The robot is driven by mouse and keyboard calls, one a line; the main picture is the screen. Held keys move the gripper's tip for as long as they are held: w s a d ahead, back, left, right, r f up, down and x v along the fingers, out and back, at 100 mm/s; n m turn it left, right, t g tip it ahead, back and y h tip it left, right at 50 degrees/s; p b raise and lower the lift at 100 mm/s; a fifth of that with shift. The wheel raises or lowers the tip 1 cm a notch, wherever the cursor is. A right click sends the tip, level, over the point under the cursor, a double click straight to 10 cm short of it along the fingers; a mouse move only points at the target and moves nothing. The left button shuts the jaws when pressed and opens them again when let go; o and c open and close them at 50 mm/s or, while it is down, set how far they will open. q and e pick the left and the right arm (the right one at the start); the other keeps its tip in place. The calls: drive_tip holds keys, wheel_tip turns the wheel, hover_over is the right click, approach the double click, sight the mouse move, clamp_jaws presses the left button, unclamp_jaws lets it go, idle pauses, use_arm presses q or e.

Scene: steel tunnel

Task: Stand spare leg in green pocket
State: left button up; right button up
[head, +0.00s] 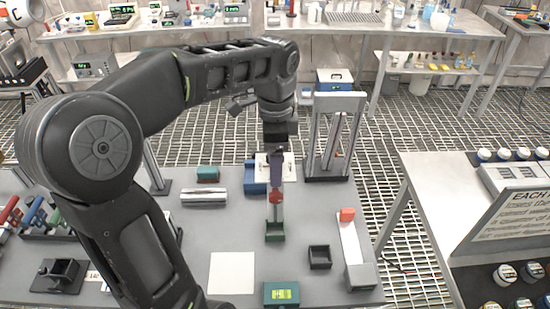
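My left arm reaches in from the left and bends down over the grey table. Its gripper (276,181) points down and looks shut on the red upper part of a slim leg (276,197). The leg's pale shaft hangs upright below the fingers. A small dark green pocket (275,232) is directly beneath; the leg's lower end is at its opening or just behind it, and I cannot tell whether it is seated. My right gripper is out of view.
A small black open box (319,257) and a pale red-ended bar in a grey holder (358,272) are to the right. A grey upright frame (334,140) stands behind. A white sheet (232,273) and a green box (281,294) are in front.

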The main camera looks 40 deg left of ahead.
use_arm(q)
wheel_tip(320, 180, down, 8)
drive_tip(key=b, duration=0.6)
drive_tip(key=shift+f, duration=0.35)
idle(0.7)
drive_tip(key=o, duration=2)
